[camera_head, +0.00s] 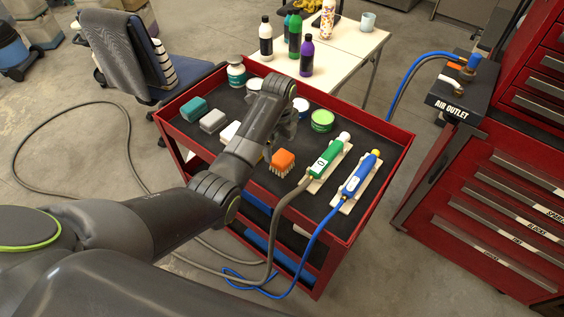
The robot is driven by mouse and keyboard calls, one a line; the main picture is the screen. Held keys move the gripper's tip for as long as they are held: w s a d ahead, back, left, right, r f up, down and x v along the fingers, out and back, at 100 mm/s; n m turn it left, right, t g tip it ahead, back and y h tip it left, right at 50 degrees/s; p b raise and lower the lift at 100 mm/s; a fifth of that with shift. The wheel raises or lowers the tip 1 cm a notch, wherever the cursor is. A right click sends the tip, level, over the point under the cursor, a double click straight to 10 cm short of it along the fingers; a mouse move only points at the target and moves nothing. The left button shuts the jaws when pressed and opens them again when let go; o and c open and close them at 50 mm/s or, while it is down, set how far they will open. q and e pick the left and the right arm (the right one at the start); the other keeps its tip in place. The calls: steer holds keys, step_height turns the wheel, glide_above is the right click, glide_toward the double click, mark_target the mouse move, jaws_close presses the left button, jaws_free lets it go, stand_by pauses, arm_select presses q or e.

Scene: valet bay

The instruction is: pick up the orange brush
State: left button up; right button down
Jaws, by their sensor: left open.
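The orange brush (283,158) lies on the red cart's dark top tray, orange back up and pale bristles facing the front. My left arm reaches in from the left across the cart. My left gripper (284,136) points down above the tray, just behind the brush in the picture. It is open, and the brush is not between its fingers. The arm partly hides the fingers and some items behind it. My right gripper is not in view.
The red cart (392,137) also holds a green tool (324,160), a blue tool (360,175), a green tin (322,121), a teal block (194,109) and a grey block (213,121). Hoses hang over its front. A bottle table (350,45) stands behind; a red cabinet (490,190) stands right.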

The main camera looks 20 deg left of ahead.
mark_target(282, 157)
arm_select(q)
steer(key=shift+s+d+f+p, duration=0.1)
steer(key=shift+d+f+p, duration=0.05)
steer(key=shift+f, duration=0.85)
steer(key=shift+s+d+f+p, duration=0.1)
steer(key=shift+f+p, duration=0.05)
steer(key=shift+f, duration=0.85)
steer(key=shift+d+f+p, duration=0.15)
steer(key=shift+f, duration=0.85)
steer(key=c, duration=1.1)
step_height(282, 157, up, 10)
steer(key=shift+r+b, duration=0.1)
steer(key=shift+b, duration=0.25)
steer(key=o, duration=0.3)
steer(key=shift+c, duration=0.8)
